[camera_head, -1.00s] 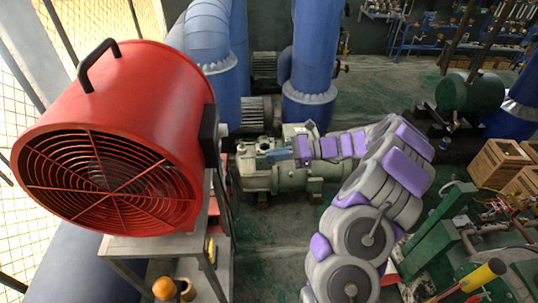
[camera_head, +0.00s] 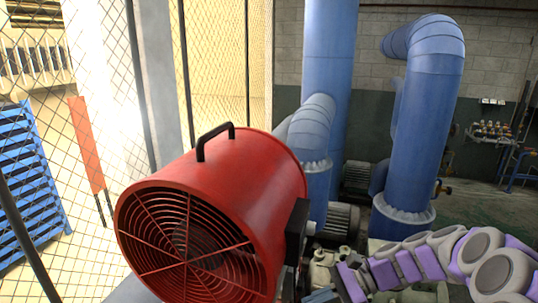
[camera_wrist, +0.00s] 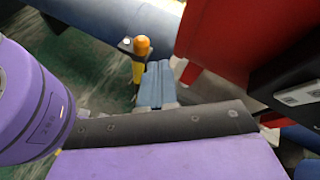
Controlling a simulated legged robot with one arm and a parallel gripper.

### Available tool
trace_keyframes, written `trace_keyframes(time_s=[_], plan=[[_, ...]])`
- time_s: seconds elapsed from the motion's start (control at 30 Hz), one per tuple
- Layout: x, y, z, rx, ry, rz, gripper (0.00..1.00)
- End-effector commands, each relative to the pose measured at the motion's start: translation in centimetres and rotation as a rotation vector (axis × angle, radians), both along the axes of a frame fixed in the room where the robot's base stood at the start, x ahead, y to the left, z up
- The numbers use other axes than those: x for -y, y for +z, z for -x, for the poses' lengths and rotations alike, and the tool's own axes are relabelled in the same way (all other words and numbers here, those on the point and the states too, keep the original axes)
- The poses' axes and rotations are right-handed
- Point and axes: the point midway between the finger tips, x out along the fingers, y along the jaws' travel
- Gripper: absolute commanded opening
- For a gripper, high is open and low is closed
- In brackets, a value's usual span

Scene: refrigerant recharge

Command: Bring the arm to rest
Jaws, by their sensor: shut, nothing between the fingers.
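My arm (camera_head: 430,262), grey with purple covers, reaches in from the lower right of the head view, bent, with its end low beside the red fan. In the wrist view my gripper (camera_wrist: 155,84) shows as two blue-grey fingers side by side, shut and empty. My purple and dark wrist parts fill the lower part and left edge of that view. In the head view the fingertips are at or below the bottom edge and hard to make out.
A large red fan (camera_head: 215,215) stands close left of my arm; its red body (camera_wrist: 215,35) also shows in the wrist view. An orange-topped yellow tool (camera_wrist: 139,58) appears beyond the fingers. Blue pipes (camera_head: 410,150) stand behind. A mesh fence (camera_head: 100,170) is at left.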

Motion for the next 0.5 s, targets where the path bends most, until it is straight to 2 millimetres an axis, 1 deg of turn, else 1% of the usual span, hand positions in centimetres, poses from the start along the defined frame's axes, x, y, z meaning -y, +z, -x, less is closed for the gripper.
trace_keyframes(time_s=[0.03,0.17,0.2,0.37,0.5], plan=[[-1.2,-0.8,1.6,0.033,0.059,0.038,0.0],[-3.1,-1.9,5.5,0.124,0.203,0.144,0.0],[-3.5,-2.4,6.8,0.151,0.247,0.176,0.0],[-4.6,-4.6,11.7,0.254,0.421,0.307,0.0],[-4.3,-6.8,15.7,0.341,0.567,0.423,0.0]])
